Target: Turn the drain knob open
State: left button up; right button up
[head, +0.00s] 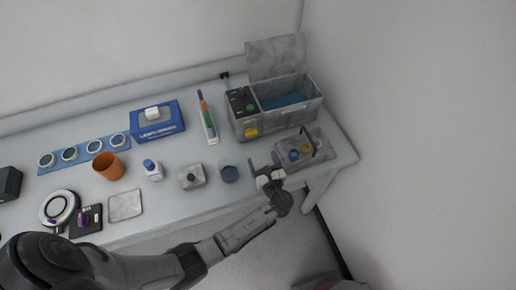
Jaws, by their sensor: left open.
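A grey bath with an open lid and blue liquid (288,98) stands at the back right of the bench. A yellow knob-like part (251,132) shows low on its front left; I cannot tell for sure that it is the drain knob, nor how it is turned. My left gripper (268,174) is open in front of the bath, over the bench's front edge, to the left of a grey tray. It is apart from the yellow part, with nothing visible between its fingers. My right gripper is not in view.
A grey tray (322,157) holds small blue and yellow round parts and a dark curved handle. A dark glass (229,174), a metal block (191,177), a white bottle (152,169) and an orange cup (108,166) stand left of the gripper. A wall closes the right.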

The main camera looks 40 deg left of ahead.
pick_arm(q)
jog(key=shift+v, duration=1.35)
